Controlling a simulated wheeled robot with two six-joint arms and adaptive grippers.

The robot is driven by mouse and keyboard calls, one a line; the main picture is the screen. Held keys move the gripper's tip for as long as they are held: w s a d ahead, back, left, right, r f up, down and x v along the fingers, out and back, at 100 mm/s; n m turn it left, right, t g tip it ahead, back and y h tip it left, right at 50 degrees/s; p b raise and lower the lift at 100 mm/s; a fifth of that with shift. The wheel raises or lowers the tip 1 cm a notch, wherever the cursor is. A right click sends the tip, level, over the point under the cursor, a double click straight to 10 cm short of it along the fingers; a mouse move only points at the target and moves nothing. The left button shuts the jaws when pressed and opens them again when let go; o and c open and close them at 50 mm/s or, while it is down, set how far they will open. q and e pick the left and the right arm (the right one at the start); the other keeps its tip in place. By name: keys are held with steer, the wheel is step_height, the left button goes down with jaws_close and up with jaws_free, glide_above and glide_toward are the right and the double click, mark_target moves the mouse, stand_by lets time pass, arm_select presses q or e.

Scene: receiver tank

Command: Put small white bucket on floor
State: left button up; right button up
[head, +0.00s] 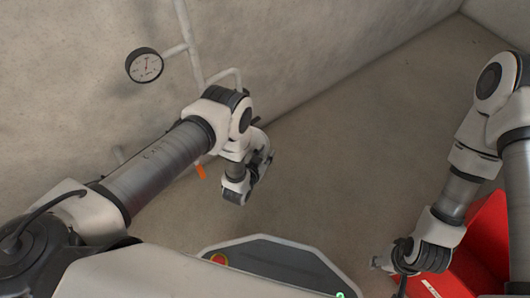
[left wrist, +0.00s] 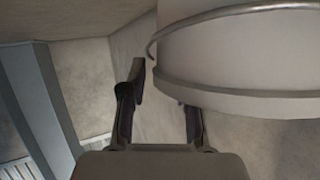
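The small white bucket (left wrist: 235,55) shows in the left wrist view at the upper right, close to the camera. A thin metal handle (left wrist: 225,15) curves across it, and a raised rim runs along its lower edge. My left gripper (left wrist: 162,95) is open, with nothing seen between its fingers. Its right finger is just below the bucket's rim; I cannot tell whether they touch. In the head view my left gripper (head: 262,168) hangs near the wall, and I cannot make out the bucket there. My right gripper (head: 395,262) is at the lower right, its fingers unclear.
A pressure gauge (head: 145,65) on a pipe (head: 188,30) stands out from the concrete wall. A small orange piece (head: 201,172) shows below my left arm. A red object (head: 490,240) lies behind my right arm. The floor (head: 350,150) between my arms is clear.

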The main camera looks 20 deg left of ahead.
arm_select(q)
steer(key=p+v, duration=0.5)
steer(key=v, duration=0.7)
steer(key=shift+p, duration=0.3)
